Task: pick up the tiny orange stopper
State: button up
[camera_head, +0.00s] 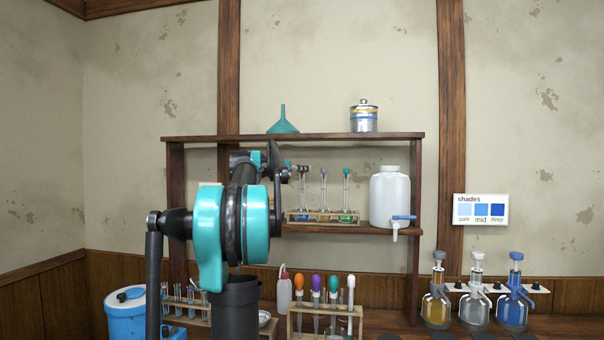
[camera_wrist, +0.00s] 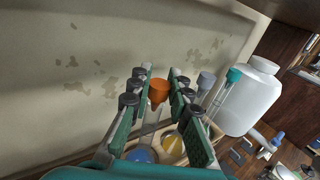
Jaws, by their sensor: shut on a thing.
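The tiny orange stopper (camera_wrist: 158,88) sits between the fingertips of my gripper (camera_wrist: 157,90) in the wrist view. My gripper is shut on it, above the neck of a flask with blue liquid (camera_wrist: 141,154). I cannot tell whether the stopper still touches the neck. In the head view my gripper (camera_head: 302,169) is at the left end of the small wooden flask rack (camera_head: 322,216) on the shelf, and the orange stopper is hidden or too small to make out.
A grey-stoppered flask (camera_head: 324,190) and a teal-stoppered flask (camera_head: 346,190) stand close by in the rack. A white jug with a tap (camera_head: 389,197) is to their right. The upper shelf board (camera_head: 300,136) runs above, carrying a teal funnel (camera_head: 283,122) and a metal canister (camera_head: 363,117).

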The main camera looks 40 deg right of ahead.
jog(key=shift+r, duration=0.1)
jog(key=shift+r, duration=0.5)
jog(key=shift+a+r, duration=0.3)
jog(key=shift+r, duration=0.3)
jog(key=shift+a+r, duration=0.3)
jog(key=shift+r, duration=0.3)
jog(key=s+a, duration=0.1)
jog(key=a, duration=1.5)
jog(key=shift+s+a, duration=0.25)
jog(key=shift+a, duration=0.15)
jog(key=shift+r, duration=1.75)
